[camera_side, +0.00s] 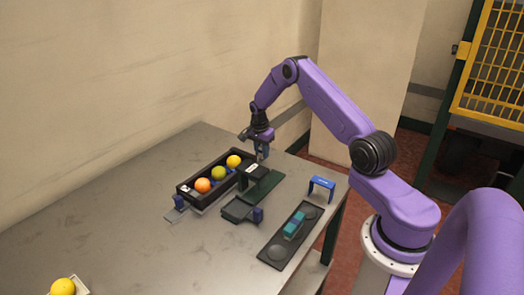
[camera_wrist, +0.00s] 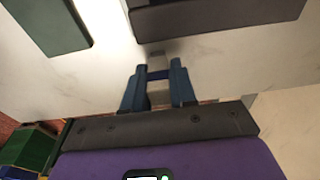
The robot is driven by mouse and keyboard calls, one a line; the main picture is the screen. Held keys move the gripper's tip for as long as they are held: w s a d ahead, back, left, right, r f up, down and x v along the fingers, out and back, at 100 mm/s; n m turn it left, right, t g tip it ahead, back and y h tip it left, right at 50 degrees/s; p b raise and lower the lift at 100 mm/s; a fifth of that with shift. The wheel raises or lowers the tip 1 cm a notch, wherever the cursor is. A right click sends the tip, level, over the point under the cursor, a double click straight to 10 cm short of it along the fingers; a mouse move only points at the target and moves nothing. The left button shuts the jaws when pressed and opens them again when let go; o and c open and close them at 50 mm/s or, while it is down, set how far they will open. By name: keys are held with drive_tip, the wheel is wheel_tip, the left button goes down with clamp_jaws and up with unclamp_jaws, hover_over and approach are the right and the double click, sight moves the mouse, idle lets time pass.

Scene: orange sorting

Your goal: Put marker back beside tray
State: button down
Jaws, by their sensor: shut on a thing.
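The long dark tray (camera_side: 207,193) holds an orange ball (camera_side: 203,185), an olive-green ball (camera_side: 218,173) and a yellow ball (camera_side: 233,161). My gripper (camera_side: 262,156) is just off the tray's far right end, low over the table. In the wrist view my gripper (camera_wrist: 158,82) is shut on a small piece with a dark blue bar and grey parts, which I take to be the marker (camera_wrist: 158,75). The tray's dark end (camera_wrist: 215,18) is just ahead of the fingers, apart from them. The marker's lower part and any table contact are unclear.
A dark green stand (camera_side: 262,186) is close to my gripper, right of the tray. A small black tray (camera_side: 238,211), a blue arch (camera_side: 322,184) and a dark panel with a teal block (camera_side: 293,225) are nearer. A yellow ball (camera_side: 62,287) is front left. The left table is clear.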

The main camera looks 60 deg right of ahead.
drive_tip(key=shift+f, duration=0.1)
drive_tip(key=shift+c, duration=2.2)
unclamp_jaws()
drive_tip(key=shift+r, duration=4)
